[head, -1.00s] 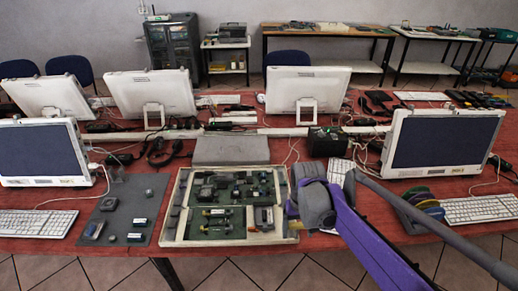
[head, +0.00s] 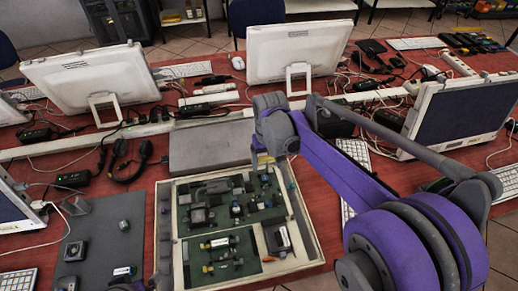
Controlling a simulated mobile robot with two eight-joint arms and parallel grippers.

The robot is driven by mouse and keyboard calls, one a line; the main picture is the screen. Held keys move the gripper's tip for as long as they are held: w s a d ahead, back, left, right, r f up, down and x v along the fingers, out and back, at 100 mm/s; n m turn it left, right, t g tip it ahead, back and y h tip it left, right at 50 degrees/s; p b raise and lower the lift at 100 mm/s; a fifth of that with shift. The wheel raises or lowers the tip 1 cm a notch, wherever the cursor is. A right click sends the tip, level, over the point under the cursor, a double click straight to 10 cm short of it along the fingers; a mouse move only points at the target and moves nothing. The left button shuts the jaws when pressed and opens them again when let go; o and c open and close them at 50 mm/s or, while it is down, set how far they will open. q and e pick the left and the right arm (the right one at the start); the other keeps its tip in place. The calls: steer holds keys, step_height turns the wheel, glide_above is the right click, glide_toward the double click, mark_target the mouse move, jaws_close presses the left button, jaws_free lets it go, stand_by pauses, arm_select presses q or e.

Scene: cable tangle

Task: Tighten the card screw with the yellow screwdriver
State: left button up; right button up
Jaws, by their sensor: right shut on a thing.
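A shallow cream-framed tray (head: 312,240) holds dark green boards with several small components, among them two small cylinders with yellowish ends (head: 207,268). I cannot tell which part is the card or where its screw is. My purple and grey right arm reaches in from the lower right. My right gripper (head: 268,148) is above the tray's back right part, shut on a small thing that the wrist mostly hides. I cannot make out a yellow screwdriver. My left gripper is not clearly in view.
A grey mat (head: 98,235) with small parts lies left of the tray. A flat grey box (head: 205,150) and headphones (head: 125,160) lie behind it. White monitors (head: 300,52) stand around, with loose cables and keyboards. My right arm covers the table's right front.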

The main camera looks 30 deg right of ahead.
steer(key=shift+s+f+b, duration=0.25)
steer(key=shift+f+b, duration=0.1)
steer(key=shift+f, duration=0.4)
arm_select(q)
steer(key=f+b, duration=0.2)
steer(key=s+f+b, duration=0.1)
steer(key=f+b, duration=0.1)
steer(key=f, duration=0.1)
steer(key=shift+s, duration=0.1)
arm_select(e)
step_height(320, 180, down, 5)
steer(key=shift+r, duration=0.1)
arm_select(q)
steer(key=shift+f+b, duration=0.4)
steer(key=shift+f, duration=0.05)
arm_select(e)
steer(key=shift+f, duration=0.8)
arm_select(q)
steer(key=shift+f, duration=0.25)
arm_select(e)
steer(key=shift+f, duration=0.5)
